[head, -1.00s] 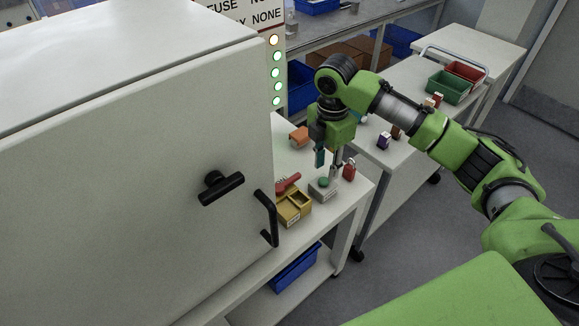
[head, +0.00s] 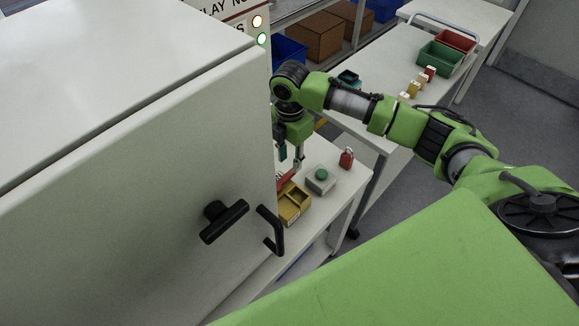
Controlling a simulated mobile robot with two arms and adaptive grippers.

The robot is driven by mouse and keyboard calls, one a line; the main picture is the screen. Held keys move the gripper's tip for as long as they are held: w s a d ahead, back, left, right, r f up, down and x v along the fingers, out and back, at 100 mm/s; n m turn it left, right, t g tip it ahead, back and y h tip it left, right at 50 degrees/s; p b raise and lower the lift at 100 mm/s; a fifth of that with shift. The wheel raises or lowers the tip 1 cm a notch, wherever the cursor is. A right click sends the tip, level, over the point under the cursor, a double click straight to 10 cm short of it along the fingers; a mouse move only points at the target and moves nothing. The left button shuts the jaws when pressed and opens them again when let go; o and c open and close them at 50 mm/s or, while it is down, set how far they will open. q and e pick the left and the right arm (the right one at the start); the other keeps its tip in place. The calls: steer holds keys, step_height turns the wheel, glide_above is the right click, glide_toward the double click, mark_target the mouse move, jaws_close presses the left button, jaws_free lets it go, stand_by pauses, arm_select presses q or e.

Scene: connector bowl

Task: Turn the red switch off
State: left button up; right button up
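A red lever-like part, which looks like the red switch (head: 287,181), shows just right of the white cabinet's edge, behind a yellow bin. The cabinet door hides part of it, so I cannot tell its position. My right gripper (head: 290,155) points down just above and behind the red part. Its fingers look apart, with nothing visible between them; I see no clear contact with the red part. My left gripper is not in view.
A white cabinet (head: 120,170) with black handles fills the left. On the white table stand a yellow bin (head: 293,213), a grey box with a green button (head: 321,180) and a red padlock (head: 346,158). Green (head: 438,58) and red (head: 455,40) bins stand on a farther table.

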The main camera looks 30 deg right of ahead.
mark_target(289, 173)
step_height(289, 173, down, 6)
steer(key=shift+w+r+p, duration=0.1)
steer(key=shift+w+p, duration=0.05)
steer(key=shift+p, duration=0.3)
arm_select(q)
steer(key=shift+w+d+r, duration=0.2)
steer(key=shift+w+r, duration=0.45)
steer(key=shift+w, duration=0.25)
arm_select(e)
jaws_close()
